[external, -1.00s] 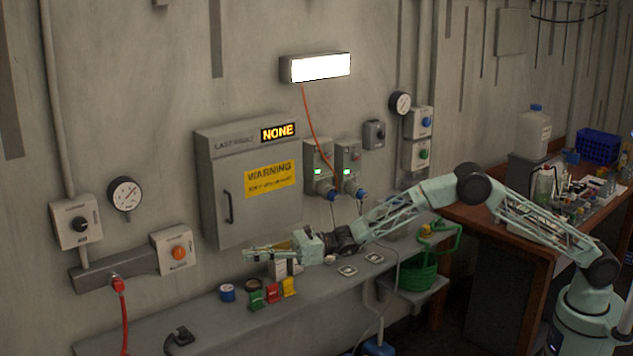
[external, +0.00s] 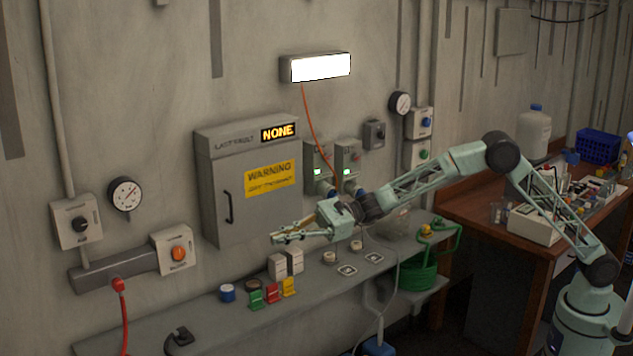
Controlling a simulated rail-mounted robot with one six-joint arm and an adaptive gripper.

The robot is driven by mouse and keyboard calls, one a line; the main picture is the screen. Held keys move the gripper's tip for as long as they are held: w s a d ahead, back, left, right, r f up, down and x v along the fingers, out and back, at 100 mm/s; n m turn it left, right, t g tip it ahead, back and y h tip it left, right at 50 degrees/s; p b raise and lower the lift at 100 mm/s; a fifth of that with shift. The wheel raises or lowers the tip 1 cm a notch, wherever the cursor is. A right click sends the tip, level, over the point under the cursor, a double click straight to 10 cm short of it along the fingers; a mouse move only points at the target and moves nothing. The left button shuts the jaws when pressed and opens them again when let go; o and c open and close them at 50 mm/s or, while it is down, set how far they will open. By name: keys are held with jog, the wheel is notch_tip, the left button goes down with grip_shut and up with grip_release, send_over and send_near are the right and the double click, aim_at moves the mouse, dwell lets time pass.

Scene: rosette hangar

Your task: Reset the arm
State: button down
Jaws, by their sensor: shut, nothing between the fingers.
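My gripper (external: 276,238) is in the external view, in front of the lower right part of the grey wall cabinet (external: 222,185). It points to the left, its fingers are shut, and it holds nothing. It is above the narrow grey shelf (external: 205,318), clear of the small things on it. My arm reaches in from the right with its elbow raised.
White blocks (external: 278,267), coloured tags (external: 272,293), a blue-and-white roll (external: 227,292) and round pieces (external: 330,257) lie on the shelf. Switch boxes (external: 347,160) with cables are behind my wrist. A wooden bench (external: 470,212) with bottles and a blue crate (external: 598,146) is at right.

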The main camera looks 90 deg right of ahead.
jog(key=s+a+r+n+g+y, duration=0.1)
jog(key=s+a+r+n+g, duration=0.2)
jog(key=s, duration=0.7)
jog(key=s+a+r+n+g+y, duration=0.1)
jog(key=s+a+r+n, duration=0.35)
jog(key=s, duration=0.55)
jog(key=s+n+g+h, duration=0.3)
jog(key=s+n, duration=0.5)
jog(key=s, duration=1.8)
jog(key=s+d+f+n+g+h, duration=0.1)
jog(key=s+d+f+n, duration=0.1)
jog(key=s, duration=0.7)
jog(key=s+d+f+n+g+h, duration=0.1)
jog(key=s+d+f+n, duration=0.15)
jog(key=s, duration=0.65)
jog(key=s+d+f+n+g+h, duration=0.1)
jog(key=s+d, duration=0.2)
jog(key=s, duration=0.6)
jog(key=s+d+f+n+h, duration=0.1)
jog(key=s+d+f, duration=0.2)
jog(key=s, duration=0.4)
jog(key=s+d+f+n+h, duration=0.2)
jog(key=s+d+f, duration=0.1)
jog(key=s+d, duration=0.2)
jog(key=s+d+f+n+g+h, duration=0.1)
jog(key=s+d, duration=0.4)
jog(key=s, duration=0.5)
notch_tip(320, 180, down, 2)
jog(key=shift+f+n, duration=0.15)
jog(key=shift+n, duration=0.45)
